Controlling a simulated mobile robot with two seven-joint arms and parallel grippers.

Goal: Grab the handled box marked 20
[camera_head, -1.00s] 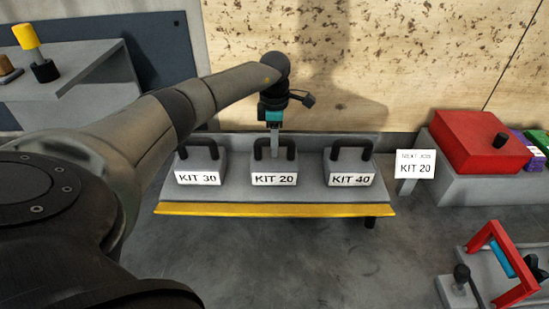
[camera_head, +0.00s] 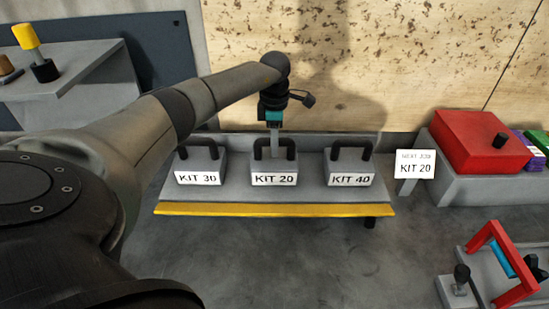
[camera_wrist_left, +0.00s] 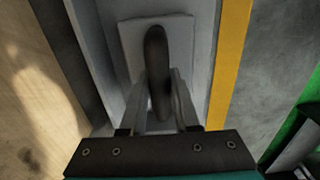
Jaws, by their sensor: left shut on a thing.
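The grey box marked KIT 20 (camera_head: 274,179) stands in the middle of a low grey bench (camera_head: 235,197) with a yellow front edge. It has a black handle on top. My left gripper (camera_head: 275,146) is directly above it with its fingers at the handle. In the left wrist view the black handle (camera_wrist_left: 157,70) lies between the two fingers (camera_wrist_left: 160,95), which are shut on it. The box's label is not visible in the wrist view. My right gripper is not in view.
The KIT 30 box (camera_head: 199,170) stands close on the left and the KIT 40 box (camera_head: 349,172) on the right. A NEXT JOB KIT 20 sign (camera_head: 415,165) and a red box (camera_head: 480,142) are further right.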

